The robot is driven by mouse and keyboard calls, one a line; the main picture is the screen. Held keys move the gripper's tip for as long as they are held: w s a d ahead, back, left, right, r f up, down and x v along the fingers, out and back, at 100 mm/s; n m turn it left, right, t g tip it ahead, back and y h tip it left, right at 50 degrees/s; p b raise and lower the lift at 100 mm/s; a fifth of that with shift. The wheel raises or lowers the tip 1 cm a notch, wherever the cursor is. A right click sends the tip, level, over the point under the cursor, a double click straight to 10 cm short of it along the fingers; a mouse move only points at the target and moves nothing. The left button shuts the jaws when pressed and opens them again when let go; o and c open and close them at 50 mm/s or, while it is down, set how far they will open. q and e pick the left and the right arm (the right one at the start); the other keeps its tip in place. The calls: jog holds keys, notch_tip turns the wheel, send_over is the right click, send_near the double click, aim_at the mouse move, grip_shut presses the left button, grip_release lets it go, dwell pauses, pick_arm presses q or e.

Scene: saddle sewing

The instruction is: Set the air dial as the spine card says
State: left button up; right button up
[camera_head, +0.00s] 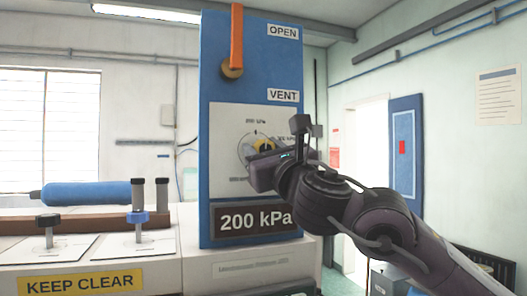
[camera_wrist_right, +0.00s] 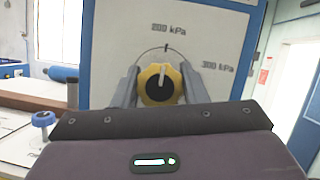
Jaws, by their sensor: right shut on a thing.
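The air dial (camera_head: 264,143) is a yellow knob on a white plate on a tall blue panel, partly hidden by my right gripper. In the right wrist view the dial (camera_wrist_right: 160,84) has a black centre and a pale pointer directed up, close to the tick under "200 kPa"; "300 kPa" is printed to its right. My right gripper (camera_wrist_right: 159,80) is shut on the dial, one finger on each side; it also shows in the head view (camera_head: 262,152). A dark card (camera_head: 255,220) below the plate reads "200 kPa". My left gripper is out of view.
A yellow "KEEP CLEAR" label (camera_head: 82,283) marks the bench front.

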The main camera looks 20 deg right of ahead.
jog(key=m+h+b, duration=0.2)
jog(key=m, duration=0.1)
jog(key=shift+f+m+b, duration=0.25)
jog(key=shift+m+b, duration=0.05)
jog(key=shift+b, duration=0.05)
jog(key=m+h+b, duration=0.2)
jog(key=m+h, duration=0.1)
jog(key=m, duration=0.2)
jog(key=m+h, duration=0.1)
jog(key=m, duration=0.1)
jog(key=m+g+h+b, duration=0.1)
jog(key=m, duration=0.2)
jog(key=shift+r+b, duration=0.15)
jog(key=shift+b, duration=0.15)
jog(key=shift+m+g+h, duration=0.35)
jog(key=shift+m+h, duration=0.1)
jog(key=shift+m, duration=0.85)
jog(key=shift+m+g+h, duration=0.35)
jog(key=shift+m+h, duration=0.1)
jog(key=shift+m, duration=0.85)
jog(key=shift+d, duration=0.1)
jog(key=o, duration=1)
